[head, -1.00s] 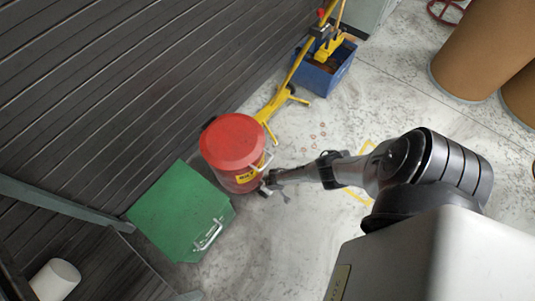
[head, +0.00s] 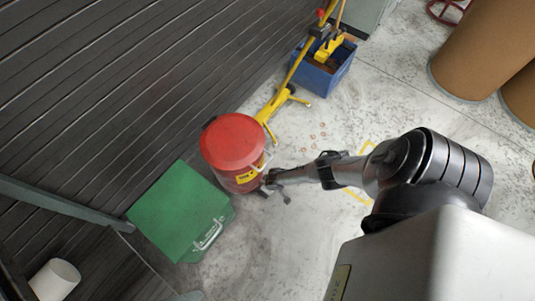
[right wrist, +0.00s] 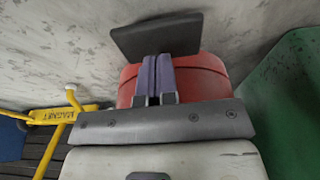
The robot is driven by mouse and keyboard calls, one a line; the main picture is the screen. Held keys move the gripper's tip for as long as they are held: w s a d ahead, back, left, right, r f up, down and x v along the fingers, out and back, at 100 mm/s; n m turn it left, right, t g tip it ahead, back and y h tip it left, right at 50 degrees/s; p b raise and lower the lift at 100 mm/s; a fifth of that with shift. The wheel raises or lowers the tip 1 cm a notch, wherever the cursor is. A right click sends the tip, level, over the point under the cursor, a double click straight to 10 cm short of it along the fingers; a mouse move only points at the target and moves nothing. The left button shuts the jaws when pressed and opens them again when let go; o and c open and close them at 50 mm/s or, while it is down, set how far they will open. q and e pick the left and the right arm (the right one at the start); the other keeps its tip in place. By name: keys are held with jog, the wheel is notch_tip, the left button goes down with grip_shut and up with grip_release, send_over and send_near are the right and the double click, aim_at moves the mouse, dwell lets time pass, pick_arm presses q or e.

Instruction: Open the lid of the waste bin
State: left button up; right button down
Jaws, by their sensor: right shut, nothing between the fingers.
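The waste bin is a red drum with a yellow label (head: 248,176). Its round red lid (head: 232,141) lies shut on top in the head view. My right gripper (head: 280,190) is low at the bin's right side, its arm reaching in from the right. In the right wrist view the two closed fingers (right wrist: 156,72) point at a dark flat plate (right wrist: 157,35), which looks like the bin's foot pedal. The fingers overlap this plate in the picture; I cannot tell whether they touch it. The red bin body (right wrist: 200,76) is partly hidden behind my gripper. My left gripper is out of view.
A green box (head: 175,205) with a metal handle stands close to the bin's lower left. A yellow stand (head: 282,101) and a blue container (head: 325,75) are beyond the bin. Brown drums (head: 480,50) stand at the upper right. Open floor lies right of the bin.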

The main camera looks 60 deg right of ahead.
jog(key=shift+a+f, duration=0.15)
jog(key=shift+f, duration=0.65)
jog(key=shift+f, duration=0.1)
dwell(0.6)
